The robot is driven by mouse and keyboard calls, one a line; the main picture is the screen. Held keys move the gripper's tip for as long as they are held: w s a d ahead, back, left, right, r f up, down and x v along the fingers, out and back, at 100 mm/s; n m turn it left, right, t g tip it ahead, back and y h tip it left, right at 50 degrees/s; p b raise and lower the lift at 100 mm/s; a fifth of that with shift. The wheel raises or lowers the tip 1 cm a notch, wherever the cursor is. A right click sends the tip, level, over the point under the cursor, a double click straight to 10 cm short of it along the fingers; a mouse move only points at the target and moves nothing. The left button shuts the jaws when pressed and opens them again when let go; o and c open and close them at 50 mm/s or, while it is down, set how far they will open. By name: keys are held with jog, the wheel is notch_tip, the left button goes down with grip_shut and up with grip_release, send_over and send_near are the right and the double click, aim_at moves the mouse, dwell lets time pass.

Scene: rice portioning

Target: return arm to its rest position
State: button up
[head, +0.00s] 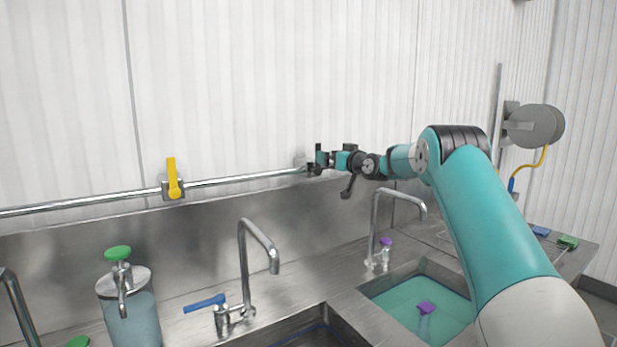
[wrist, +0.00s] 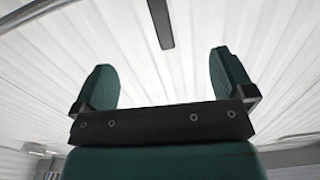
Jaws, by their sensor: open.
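My arm, teal and white, reaches in from the lower right of the head view and extends left over the sinks. My gripper (head: 318,160) is at its far end, in front of the white wall and near the metal pipe. In the wrist view, the two green fingers of my gripper (wrist: 162,85) stand wide apart with nothing between them.
A metal pipe (head: 100,202) with a yellow valve handle (head: 173,180) runs along the wall. Below stand a faucet (head: 243,260) with a blue lever, another faucet (head: 374,225), a green-topped dispenser (head: 130,308) and a sink of green liquid (head: 395,297). A grey reel (head: 535,126) hangs at right.

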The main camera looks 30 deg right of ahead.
jog(key=shift+a, duration=0.1)
jog(key=s+a+n+g+y, duration=0.2)
jog(key=s+a+g+y, duration=0.15)
jog(key=a, duration=1.25)
jog(key=s+a+g, duration=0.1)
jog(key=s+a, duration=0.3)
jog(key=a, duration=0.1)
jog(key=s+a+f+n+g+y, duration=0.1)
jog(key=s+a+g, duration=0.1)
jog(key=s+a, duration=0.2)
jog(key=s+a+g, duration=0.2)
jog(key=s+a, duration=0.3)
jog(key=a, duration=0.1)
jog(key=shift+s+a+f+n+y+b, duration=0.1)
jog(key=shift+a+f+n+y+b, duration=0.05)
jog(key=shift+f+n+y+b, duration=0.25)
jog(key=s+a+f+n+g, duration=0.1)
jog(key=s+a+f+g, duration=0.1)
jog(key=s, duration=1)
jog(key=s+a+f+n+g+h, duration=0.1)
jog(key=s+a+f+g, duration=0.2)
jog(key=s, duration=0.9)
jog(key=s+a+f+n+g, duration=0.1)
jog(key=s+a+f+g, duration=0.2)
jog(key=s, duration=0.9)
jog(key=shift+a+f+n+g+h, duration=0.2)
jog(key=shift+f+n+g+h, duration=0.15)
jog(key=shift+g, duration=0.4)
